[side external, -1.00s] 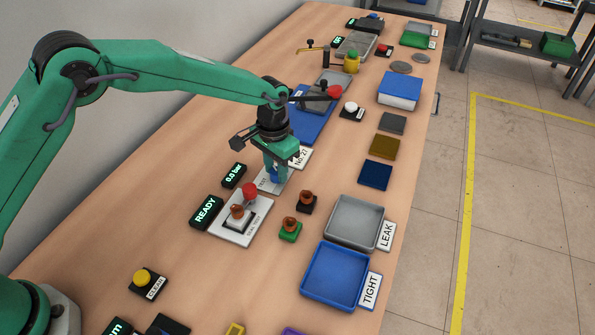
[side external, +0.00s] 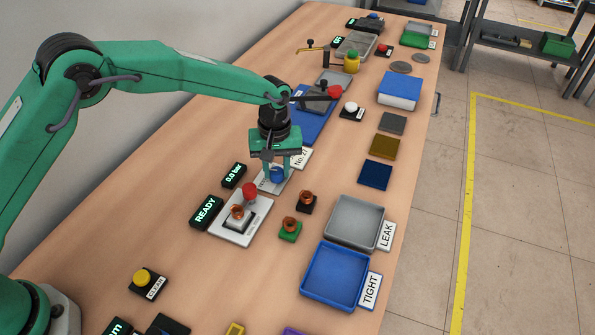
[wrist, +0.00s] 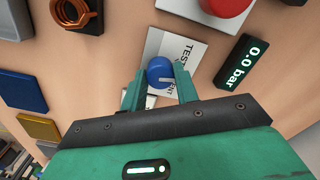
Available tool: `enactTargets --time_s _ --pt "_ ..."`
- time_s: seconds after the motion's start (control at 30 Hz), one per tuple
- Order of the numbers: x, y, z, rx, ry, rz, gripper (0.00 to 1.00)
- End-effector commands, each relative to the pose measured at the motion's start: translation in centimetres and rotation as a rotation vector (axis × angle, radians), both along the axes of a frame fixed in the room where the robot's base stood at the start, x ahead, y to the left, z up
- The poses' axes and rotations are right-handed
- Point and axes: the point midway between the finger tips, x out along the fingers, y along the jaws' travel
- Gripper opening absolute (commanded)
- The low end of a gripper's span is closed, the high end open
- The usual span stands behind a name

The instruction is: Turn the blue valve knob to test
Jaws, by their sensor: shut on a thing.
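The blue valve knob (side external: 278,175) sits on a white label plate (side external: 263,184) in the middle of the table. My gripper (side external: 277,174) reaches down over the knob. In the wrist view its two green fingers (wrist: 160,84) stand on either side of the knob, shut on it.
A pressure display (side external: 234,175) reads 0.0 bar, and a READY display (side external: 206,212) stands nearby. The test fixture (side external: 240,222) with a red knob is close in front. Grey LEAK (side external: 354,222) and blue TIGHT (side external: 335,276) trays stand right. Small coil parts (side external: 290,229) lie between.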

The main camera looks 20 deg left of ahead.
Motion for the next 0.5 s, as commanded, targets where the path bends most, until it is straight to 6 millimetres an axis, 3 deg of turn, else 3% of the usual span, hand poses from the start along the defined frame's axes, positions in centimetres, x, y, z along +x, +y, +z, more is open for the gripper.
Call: enactTargets --time_s 0.5 --pt "0.02 -0.24 0.12 0.009 -0.002 0.448 0.07"
